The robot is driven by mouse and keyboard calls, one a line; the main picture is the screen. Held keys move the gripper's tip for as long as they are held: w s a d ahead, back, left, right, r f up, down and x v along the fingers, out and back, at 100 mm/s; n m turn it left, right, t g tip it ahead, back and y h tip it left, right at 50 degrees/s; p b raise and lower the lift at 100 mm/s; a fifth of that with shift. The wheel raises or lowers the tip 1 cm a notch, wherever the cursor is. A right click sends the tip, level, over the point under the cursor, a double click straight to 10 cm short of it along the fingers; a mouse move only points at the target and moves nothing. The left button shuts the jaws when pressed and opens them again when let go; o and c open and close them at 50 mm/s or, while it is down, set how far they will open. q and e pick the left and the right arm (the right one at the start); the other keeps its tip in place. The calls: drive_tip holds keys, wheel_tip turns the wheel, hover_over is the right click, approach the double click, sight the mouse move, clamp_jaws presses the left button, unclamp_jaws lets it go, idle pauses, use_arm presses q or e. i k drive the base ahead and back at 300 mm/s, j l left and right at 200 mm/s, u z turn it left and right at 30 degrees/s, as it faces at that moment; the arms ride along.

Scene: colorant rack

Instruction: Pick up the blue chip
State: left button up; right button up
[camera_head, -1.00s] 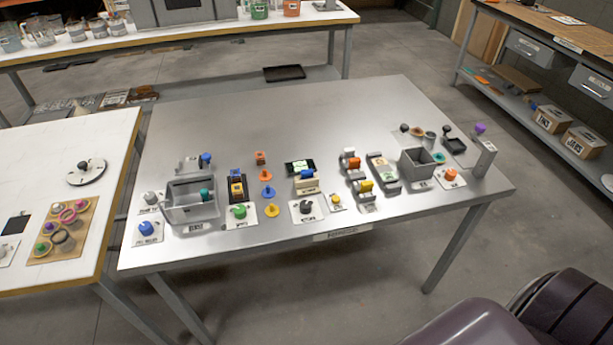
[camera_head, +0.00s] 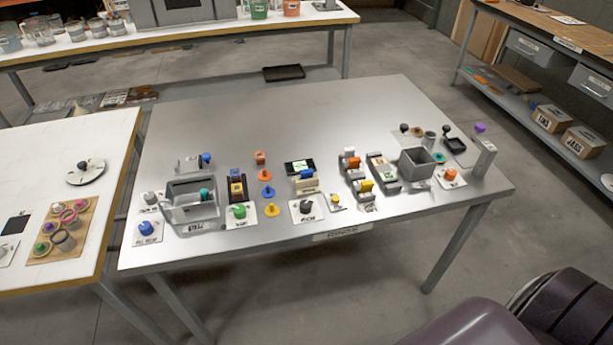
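The likely blue chip (camera_head: 267,191) is a small blue disc with a raised middle. It lies on the grey metal table (camera_head: 310,125), between an orange disc (camera_head: 264,176) and a yellow disc (camera_head: 272,210). All three sit in a short column near the table's middle and look apart from each other. Neither of my grippers shows in the head view, and nothing touches the blue disc.
Left of the discs stand a green-knobbed device (camera_head: 239,212) and a grey box (camera_head: 190,214). To the right are a small screen (camera_head: 299,167) and a black-knobbed plate (camera_head: 307,211). The table's back half is clear. A white table (camera_head: 110,150) adjoins at left.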

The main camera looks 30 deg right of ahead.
sight(308, 174)
drive_tip(key=z, duration=1.4)
drive_tip(key=i+j+u, duration=0.35)
drive_tip(key=j, duration=0.1)
